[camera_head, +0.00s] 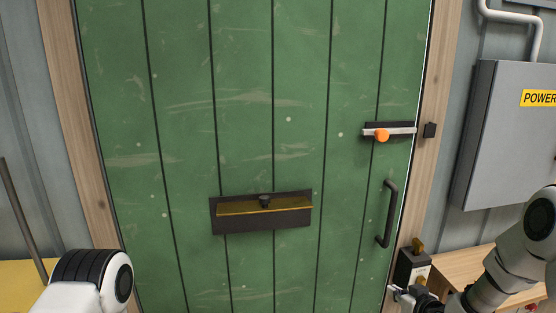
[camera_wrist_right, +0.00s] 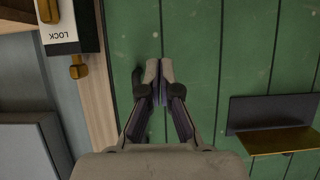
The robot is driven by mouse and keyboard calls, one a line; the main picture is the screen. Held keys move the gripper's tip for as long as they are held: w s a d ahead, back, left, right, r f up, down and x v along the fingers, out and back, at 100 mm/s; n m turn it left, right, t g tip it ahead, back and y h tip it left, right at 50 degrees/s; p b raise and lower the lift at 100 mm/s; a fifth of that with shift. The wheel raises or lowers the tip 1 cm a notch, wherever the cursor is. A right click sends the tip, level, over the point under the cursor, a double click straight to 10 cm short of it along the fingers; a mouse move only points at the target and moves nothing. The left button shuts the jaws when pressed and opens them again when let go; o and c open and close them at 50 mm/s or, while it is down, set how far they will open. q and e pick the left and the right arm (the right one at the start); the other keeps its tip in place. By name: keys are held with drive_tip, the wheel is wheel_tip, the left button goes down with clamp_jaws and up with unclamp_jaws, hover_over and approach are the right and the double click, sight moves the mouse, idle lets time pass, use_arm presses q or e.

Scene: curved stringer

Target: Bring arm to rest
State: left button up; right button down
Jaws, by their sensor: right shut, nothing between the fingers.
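My right arm (camera_head: 525,240) comes in from the right edge of the head view. Its gripper (camera_head: 402,292) is low, beside the lock box at the door frame. In the right wrist view the right gripper (camera_wrist_right: 159,72) is shut and empty, its fingertips together in front of the green door (camera_wrist_right: 200,40). Of my left arm, only a white rounded link (camera_head: 85,283) shows at the lower left; the left gripper is out of view.
A lock box (camera_head: 412,268) with a brass lever is close to my right gripper. The door has a black handle (camera_head: 388,215), a latch with an orange knob (camera_head: 382,135) and a dark plate (camera_head: 262,222). A grey power cabinet (camera_head: 505,140) and wooden surface (camera_head: 470,265) are at the right.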

drive_tip(key=s+a+f+g, duration=0.4)
drive_tip(key=s+a+f, duration=0.1)
drive_tip(key=s+f, duration=0.65)
drive_tip(key=s+f+g, duration=0.2)
drive_tip(key=s+g, duration=0.1)
drive_tip(key=s, duration=0.6)
drive_tip(key=s+a+f+m+g+h, duration=0.1)
drive_tip(key=s+f+g, duration=0.1)
drive_tip(key=s, duration=0.8)
drive_tip(key=s+f+m+g+h, duration=0.1)
drive_tip(key=s+f+g, duration=0.2)
drive_tip(key=s, duration=0.7)
drive_tip(key=shift+s+a+f+g, duration=0.2)
drive_tip(key=shift+f+g, duration=0.1)
drive_tip(key=shift+f, duration=0.25)
drive_tip(key=shift+w, duration=0.1)
